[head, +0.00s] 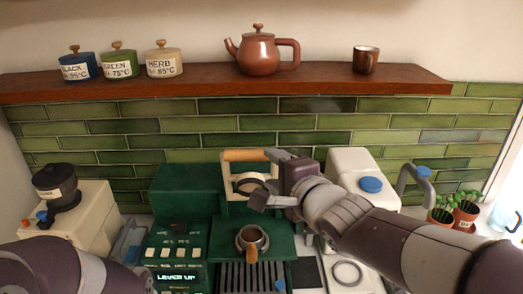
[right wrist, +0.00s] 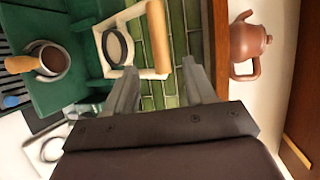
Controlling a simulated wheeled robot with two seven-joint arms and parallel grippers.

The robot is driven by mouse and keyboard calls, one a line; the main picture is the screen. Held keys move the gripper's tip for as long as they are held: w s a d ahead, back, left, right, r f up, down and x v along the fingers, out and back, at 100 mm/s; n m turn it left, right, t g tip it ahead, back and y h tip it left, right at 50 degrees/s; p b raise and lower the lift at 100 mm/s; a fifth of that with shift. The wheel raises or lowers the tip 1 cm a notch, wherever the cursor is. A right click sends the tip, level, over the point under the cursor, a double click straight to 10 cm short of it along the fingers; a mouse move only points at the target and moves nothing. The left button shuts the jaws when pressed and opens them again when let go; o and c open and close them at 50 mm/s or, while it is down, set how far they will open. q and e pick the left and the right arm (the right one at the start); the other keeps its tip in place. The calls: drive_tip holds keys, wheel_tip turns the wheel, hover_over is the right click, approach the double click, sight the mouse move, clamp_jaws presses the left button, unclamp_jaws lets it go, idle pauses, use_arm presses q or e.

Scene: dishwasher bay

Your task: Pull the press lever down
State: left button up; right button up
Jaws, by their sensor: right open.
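The press lever stands up on the green machine, a cream frame with a wooden bar handle (head: 246,155). The handle also shows in the right wrist view (right wrist: 158,36), beyond the fingertips and in line with the gap between them. A dark ring sits inside the cream frame. My right gripper (head: 264,176) is open and empty, just right of the lever; I cannot tell whether it touches the frame. Its two fingers (right wrist: 160,72) show apart in the wrist view. The machine's display (head: 176,277) reads "LEVER UP". My left arm shows at lower left, its gripper out of view.
A cup with a wooden handle (head: 252,241) sits on the green machine (head: 285,240) below the lever. A white container with a blue cap (head: 371,185) stands behind my right arm. A wooden shelf (head: 210,82) above holds a teapot (head: 262,52), canisters and a cup.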

sight(254, 156)
drive_tip(key=p+x, duration=0.2)
drive_tip(key=x, duration=1)
drive_tip(key=shift+s+a, duration=0.1)
drive_tip(key=shift+a, duration=0.1)
use_arm(q)
drive_tip(key=shift+s+r, duration=0.2)
drive_tip(key=shift+r, duration=0.95)
use_arm(e)
drive_tip(key=shift+f, duration=0.1)
clamp_jaws()
